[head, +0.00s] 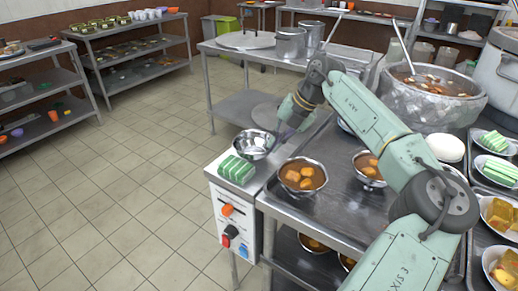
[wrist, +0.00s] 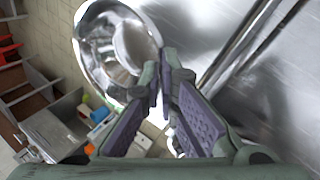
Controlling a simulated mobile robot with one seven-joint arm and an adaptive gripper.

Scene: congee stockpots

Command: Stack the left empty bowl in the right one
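An empty shiny metal bowl (head: 252,144) is at the near left corner of the steel counter, behind the green layered cakes. Its open side fills the upper left of the wrist view (wrist: 92,45). My gripper (head: 279,131) is at the bowl's right side. In the wrist view my gripper (wrist: 162,82) has its fingertips close together at the bowl's rim, and it appears shut on it. The fingers hide that part of the rim. I cannot make out a second empty bowl clearly in either view.
Green layered cakes (head: 237,170) lie close in front of the bowl. A filled metal bowl (head: 302,176) stands to the right on a dark tray. A large soup pot (head: 432,95) with a ladle is farther right. Open floor lies left of the counter.

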